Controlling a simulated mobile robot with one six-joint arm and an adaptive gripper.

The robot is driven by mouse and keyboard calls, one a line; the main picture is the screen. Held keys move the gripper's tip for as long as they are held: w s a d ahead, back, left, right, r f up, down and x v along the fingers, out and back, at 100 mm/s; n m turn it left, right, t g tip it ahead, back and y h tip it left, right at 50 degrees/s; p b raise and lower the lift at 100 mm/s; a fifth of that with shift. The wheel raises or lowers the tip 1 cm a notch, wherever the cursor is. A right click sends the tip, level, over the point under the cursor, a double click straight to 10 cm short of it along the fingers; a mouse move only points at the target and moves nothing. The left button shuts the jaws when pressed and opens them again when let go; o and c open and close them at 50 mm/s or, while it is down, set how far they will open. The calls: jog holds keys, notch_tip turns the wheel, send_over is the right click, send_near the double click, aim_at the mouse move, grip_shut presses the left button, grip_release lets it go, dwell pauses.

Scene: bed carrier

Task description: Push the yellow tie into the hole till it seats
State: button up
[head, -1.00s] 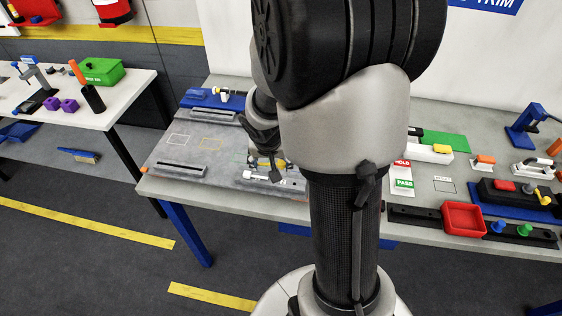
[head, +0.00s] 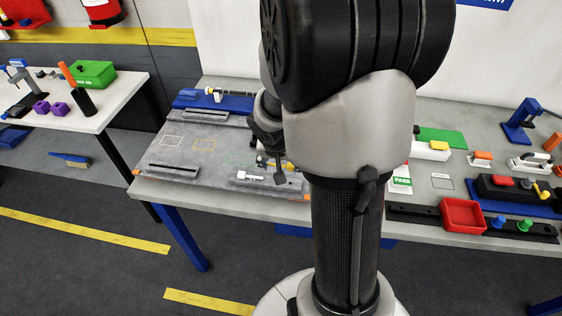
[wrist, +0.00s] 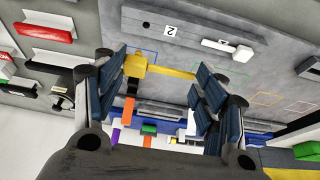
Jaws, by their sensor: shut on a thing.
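In the wrist view the yellow tie (wrist: 172,73) lies between my fingers, a thick yellow block at its left end and a thin strip running right. My gripper (wrist: 165,83) is shut on it. Beyond it is a grey bar (wrist: 195,40) with a "2" label and a white piece. A small dark spot shows at the bar's left end; I cannot tell if it is the hole. The tie appears apart from the bar, but depth is unclear. In the head view my gripper (head: 270,163) is low over the grey board, partly hidden by my arm; only a speck of yellow shows there.
The grey board (head: 165,150) has outlined squares and a slotted bar (head: 173,168) at left. A blue fixture (head: 205,101) stands at the back. A red tray (head: 463,215) and other fixtures are at right. The board's left part is mostly clear.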

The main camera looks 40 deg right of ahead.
jog(key=shift+f+b, duration=2.15)
jog(key=shift+f, duration=0.05)
jog(key=shift+b, duration=0.6)
jog(key=shift+f+b, duration=0.85)
jog(key=shift+f, duration=0.35)
jog(key=shift+c, duration=0.5)
jog(key=shift+r+p, duration=0.6)
jog(key=shift+r, duration=0.25)
jog(key=shift+b, duration=0.3)
dwell(1.2)
jog(key=shift+f+b, duration=0.35)
jog(key=shift+f, duration=0.45)
